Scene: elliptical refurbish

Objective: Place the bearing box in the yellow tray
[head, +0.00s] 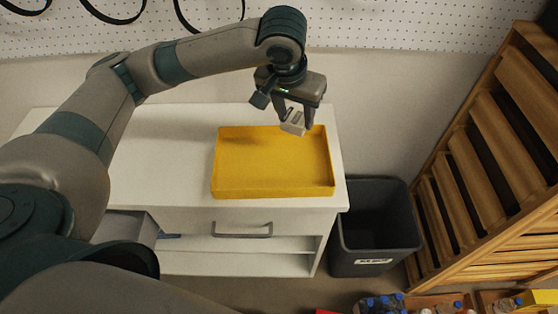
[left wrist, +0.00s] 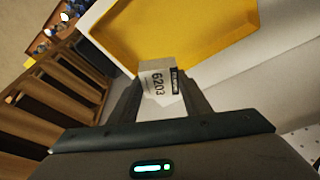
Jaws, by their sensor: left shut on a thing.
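The yellow tray (head: 272,178) lies on the white cabinet top and looks empty in the head view. My left gripper (head: 294,125) is over the tray's far right part. It is shut on a small white and grey bearing box (head: 293,121), held tilted above the tray. In the left wrist view the box (left wrist: 158,80) sits between the fingers of my left gripper (left wrist: 158,98), with "6203" printed on it. The tray (left wrist: 190,30) lies beyond it there. My right gripper is not in view.
The white cabinet (head: 160,165) has clear top space left of the tray. A dark bin (head: 375,225) stands right of it. A wooden slatted rack (head: 490,150) is at the right, with blue-capped bottles (head: 380,304) low down. A pegboard (head: 380,25) is behind.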

